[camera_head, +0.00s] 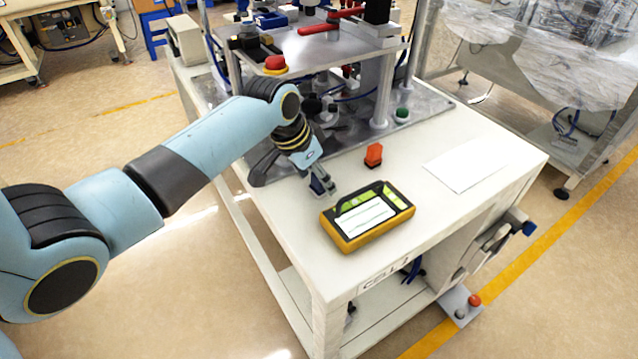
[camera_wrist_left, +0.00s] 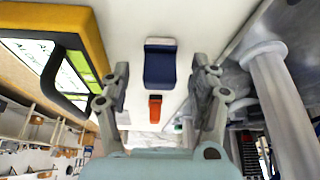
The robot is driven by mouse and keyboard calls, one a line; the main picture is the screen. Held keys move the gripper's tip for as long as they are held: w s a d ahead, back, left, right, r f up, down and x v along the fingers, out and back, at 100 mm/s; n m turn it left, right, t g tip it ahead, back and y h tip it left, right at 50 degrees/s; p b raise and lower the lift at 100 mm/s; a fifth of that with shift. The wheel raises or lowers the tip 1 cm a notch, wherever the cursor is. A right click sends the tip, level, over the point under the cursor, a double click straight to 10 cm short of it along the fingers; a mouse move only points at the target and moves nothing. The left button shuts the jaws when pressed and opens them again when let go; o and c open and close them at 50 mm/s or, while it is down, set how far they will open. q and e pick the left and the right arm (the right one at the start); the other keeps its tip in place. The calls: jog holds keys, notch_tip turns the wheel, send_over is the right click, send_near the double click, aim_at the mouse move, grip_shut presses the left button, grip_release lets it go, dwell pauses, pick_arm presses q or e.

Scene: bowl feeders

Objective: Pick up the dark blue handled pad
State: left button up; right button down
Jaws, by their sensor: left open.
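The dark blue handled pad (camera_wrist_left: 160,66) lies on the white tabletop in the left wrist view, in the gap between my fingers. It has a dark blue body with a paler strip at its upper end. My left gripper (camera_wrist_left: 161,72) is open, with one finger on each side of the pad and no clear contact. My right gripper is in neither view.
A yellow handheld device (camera_head: 368,216) lies close to the gripper, also seen in the wrist view (camera_wrist_left: 85,20). An orange block (camera_head: 373,155) stands behind it. A white sheet (camera_head: 468,165) lies to the right. A metal fixture with posts (camera_head: 386,95) fills the table's back.

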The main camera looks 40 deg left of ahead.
pick_arm(q)
jog(key=shift+w+d+f, duration=0.15)
jog(key=shift+w+f, duration=0.1)
jog(key=shift+f, duration=0.4)
jog(key=c, duration=1.2)
jog(key=shift+c, duration=0.2)
jog(key=shift+r, duration=0.15)
notch_tip(320, 180, up, 4)
jog(key=shift+r, duration=0.15)
jog(key=s+d+r, duration=0.4)
jog(key=d+r, duration=0.2)
jog(key=d, duration=0.4)
jog(key=shift+s+d+r, duration=0.25)
jog(key=shift+s+d, duration=0.05)
jog(key=shift+d, duration=0.05)
